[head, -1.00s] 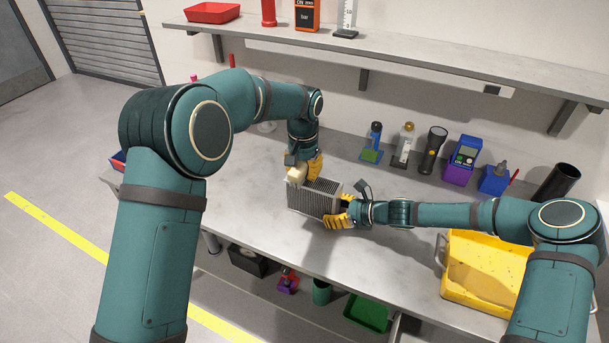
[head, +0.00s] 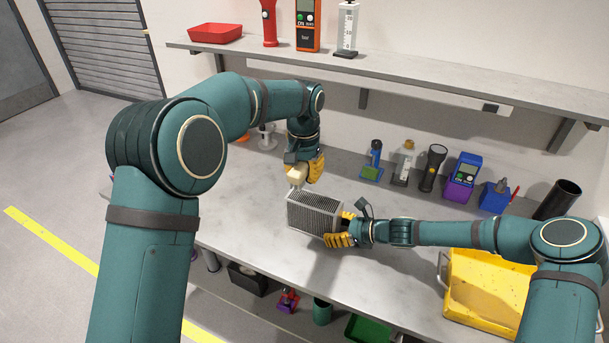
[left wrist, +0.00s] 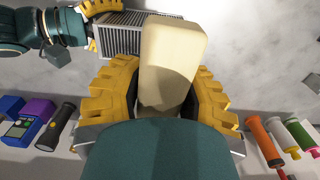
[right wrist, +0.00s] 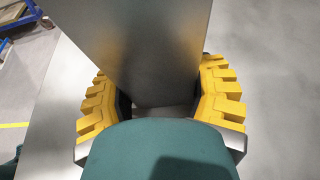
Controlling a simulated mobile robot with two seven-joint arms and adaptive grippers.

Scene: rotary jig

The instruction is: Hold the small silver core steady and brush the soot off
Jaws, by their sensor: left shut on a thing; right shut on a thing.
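The small silver core (head: 314,214) is a finned metal block held over the worktop. My right gripper (head: 345,231) is shut on its right end. In the right wrist view the core's plain grey side (right wrist: 135,45) stands between the fingers. My left gripper (head: 308,172) is shut on a cream brush (head: 297,174), just above and behind the core's upper left edge. The brush (left wrist: 172,55) hides part of the core (left wrist: 120,35) in the left wrist view. I cannot tell whether the bristles touch the core. No soot can be made out.
A flashlight (head: 433,168), bottles and a purple-blue device (head: 463,178) stand along the back of the worktop (head: 250,215). A yellow tray (head: 490,285) is at the right. A shelf (head: 400,72) runs above. The worktop left of the core is clear.

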